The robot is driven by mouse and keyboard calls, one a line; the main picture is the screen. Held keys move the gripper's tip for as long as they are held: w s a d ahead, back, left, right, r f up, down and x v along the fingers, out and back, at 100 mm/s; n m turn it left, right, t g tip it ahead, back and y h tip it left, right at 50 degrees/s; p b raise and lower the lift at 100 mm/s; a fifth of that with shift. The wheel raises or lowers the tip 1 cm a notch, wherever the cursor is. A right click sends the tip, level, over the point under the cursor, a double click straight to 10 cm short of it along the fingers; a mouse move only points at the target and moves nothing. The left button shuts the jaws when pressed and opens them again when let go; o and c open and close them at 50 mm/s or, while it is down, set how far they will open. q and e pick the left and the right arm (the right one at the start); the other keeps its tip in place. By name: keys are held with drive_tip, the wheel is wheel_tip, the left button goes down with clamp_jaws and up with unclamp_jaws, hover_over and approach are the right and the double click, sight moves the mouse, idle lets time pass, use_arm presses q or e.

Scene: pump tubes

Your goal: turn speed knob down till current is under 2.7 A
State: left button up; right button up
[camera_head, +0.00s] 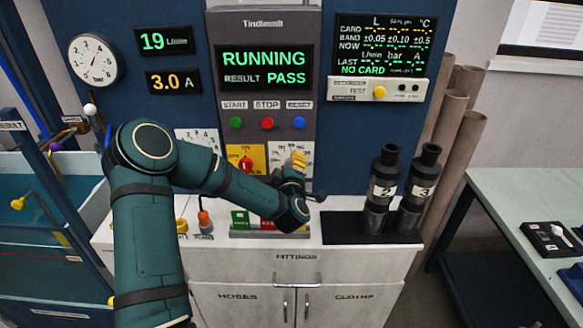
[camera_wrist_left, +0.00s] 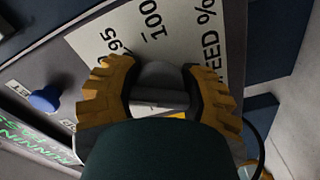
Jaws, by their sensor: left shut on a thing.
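The amber current display (camera_head: 172,82) reads 3.0 A in the head view. My left gripper (camera_head: 297,166) is at the white speed dial plate (camera_head: 277,150) on the grey panel. In the left wrist view, the yellow-padded fingers of my left gripper (camera_wrist_left: 160,92) are shut on the dark grey speed knob (camera_wrist_left: 160,74), one finger on each side. The dial marks 95 and 100 and part of the word SPEED show beside it. The knob's pointer is hidden. My right gripper is not in view.
The panel screen (camera_head: 264,68) reads RUNNING and RESULT PASS. A green display (camera_head: 163,40) reads 19. Green, red and blue buttons sit above a red knob (camera_head: 245,164). Two black cylinders (camera_head: 382,190) marked 2 and 3 stand on a black mat at right.

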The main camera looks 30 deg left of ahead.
use_arm(q)
drive_tip(key=shift+d+f, duration=0.1)
drive_tip(key=shift+f, duration=0.05)
drive_tip(key=o, duration=1.3)
drive_tip(key=shift+s, duration=0.1)
drive_tip(key=v, duration=1.2)
